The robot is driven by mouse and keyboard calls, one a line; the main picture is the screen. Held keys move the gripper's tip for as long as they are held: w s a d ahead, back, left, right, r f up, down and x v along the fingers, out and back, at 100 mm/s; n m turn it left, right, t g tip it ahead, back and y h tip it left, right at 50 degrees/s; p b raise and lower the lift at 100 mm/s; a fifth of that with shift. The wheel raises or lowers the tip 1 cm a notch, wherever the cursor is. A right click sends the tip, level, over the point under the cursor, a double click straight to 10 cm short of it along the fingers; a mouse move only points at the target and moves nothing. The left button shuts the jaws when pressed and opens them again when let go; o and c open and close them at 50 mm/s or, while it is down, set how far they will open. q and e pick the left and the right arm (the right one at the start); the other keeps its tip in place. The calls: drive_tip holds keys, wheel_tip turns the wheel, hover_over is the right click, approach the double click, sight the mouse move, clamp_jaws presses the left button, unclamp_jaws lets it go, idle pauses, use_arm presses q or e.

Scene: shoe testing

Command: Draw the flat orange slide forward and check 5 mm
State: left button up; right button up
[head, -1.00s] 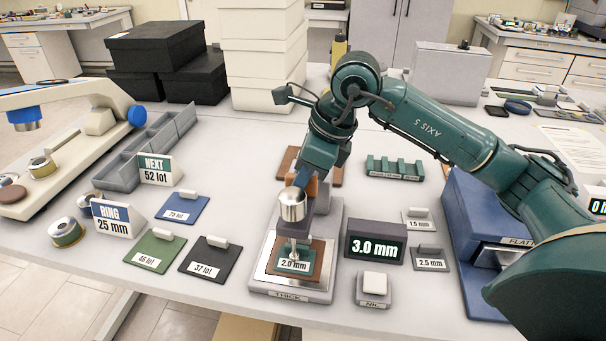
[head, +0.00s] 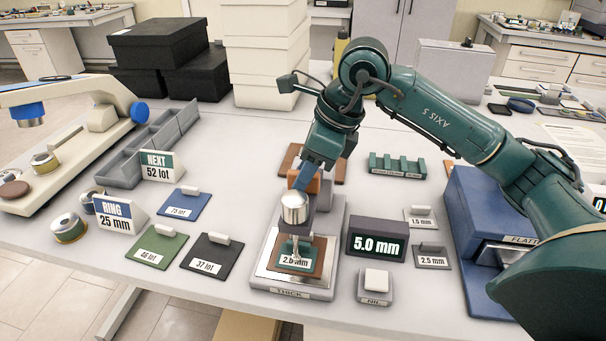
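The thickness gauge (head: 292,292), labelled THICK, stands at the table's front middle. An orange part (head: 313,187), apparently the slide, shows behind its silver cylinder (head: 295,208), partly hidden by my gripper. My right gripper (head: 308,183) reaches down to the orange part with a bluish finger in front of it; the contact and the finger gap are hidden. Below the cylinder, the gauge's foot stands over a teal sample on a brown piece (head: 316,262), covering part of its "2.0 mm" label. The display (head: 376,241) reads 5.0 mm. My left gripper is out of view.
Left are lot cards, green (head: 157,247), black (head: 212,258) and blue (head: 185,203). A blue machine (head: 476,250) stands under my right arm.

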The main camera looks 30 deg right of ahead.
use_arm(q)
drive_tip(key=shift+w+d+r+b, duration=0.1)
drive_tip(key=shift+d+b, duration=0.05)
drive_tip(key=shift+b, duration=0.15)
use_arm(e)
drive_tip(key=v, duration=1.1)
drive_tip(key=shift+s+r, duration=0.2)
drive_tip(key=shift+r, duration=0.1)
drive_tip(key=shift+d, duration=0.1)
